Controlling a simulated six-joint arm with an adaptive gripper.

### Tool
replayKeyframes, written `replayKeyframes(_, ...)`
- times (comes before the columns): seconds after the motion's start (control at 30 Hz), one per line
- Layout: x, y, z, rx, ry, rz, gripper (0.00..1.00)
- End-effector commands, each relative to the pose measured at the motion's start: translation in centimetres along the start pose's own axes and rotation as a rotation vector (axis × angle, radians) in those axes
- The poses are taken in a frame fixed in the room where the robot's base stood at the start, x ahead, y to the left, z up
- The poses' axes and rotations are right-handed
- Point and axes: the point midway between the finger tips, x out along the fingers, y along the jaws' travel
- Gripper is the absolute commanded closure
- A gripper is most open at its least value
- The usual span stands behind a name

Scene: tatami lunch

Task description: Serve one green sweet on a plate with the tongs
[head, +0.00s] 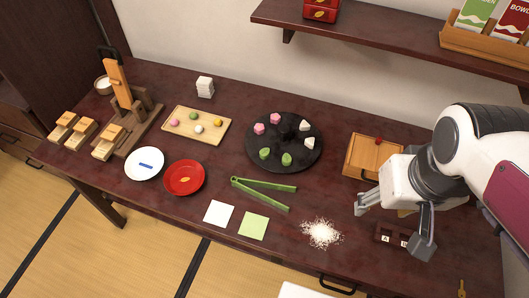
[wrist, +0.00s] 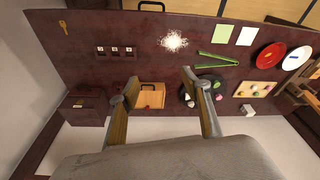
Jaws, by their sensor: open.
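The green tongs (head: 264,184) lie on the table as a narrow V, also in the wrist view (wrist: 220,60). Two green leaf-shaped sweets (head: 286,159) (head: 264,153) sit on the front of the black round stand (head: 284,169), with pink and white sweets behind. A green ball (head: 193,116) is on the wooden tray (head: 199,137) with other coloured balls. A white plate (head: 145,175) with a blue mark and a red plate (head: 185,191) with a gold mark hold no sweets. My gripper (head: 394,224) is open and empty above the table's right side, right of the tongs; the wrist view (wrist: 158,80) shows its spread fingers.
White powder (head: 321,233) lies between tongs and gripper. A wooden box (head: 364,160) and a dark block with labelled tiles (head: 392,240) are near my gripper. White and green paper squares (head: 219,213) (head: 253,226) lie before the tongs. A shelf (head: 390,38) overhangs the back.

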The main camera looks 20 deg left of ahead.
Motion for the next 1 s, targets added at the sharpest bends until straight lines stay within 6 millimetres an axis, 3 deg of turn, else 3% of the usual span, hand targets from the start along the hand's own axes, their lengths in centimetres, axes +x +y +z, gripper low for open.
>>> replayKeyframes(1.0,7.8,-8.3,-6.4,-0.360,-0.204,-0.025,0.52)
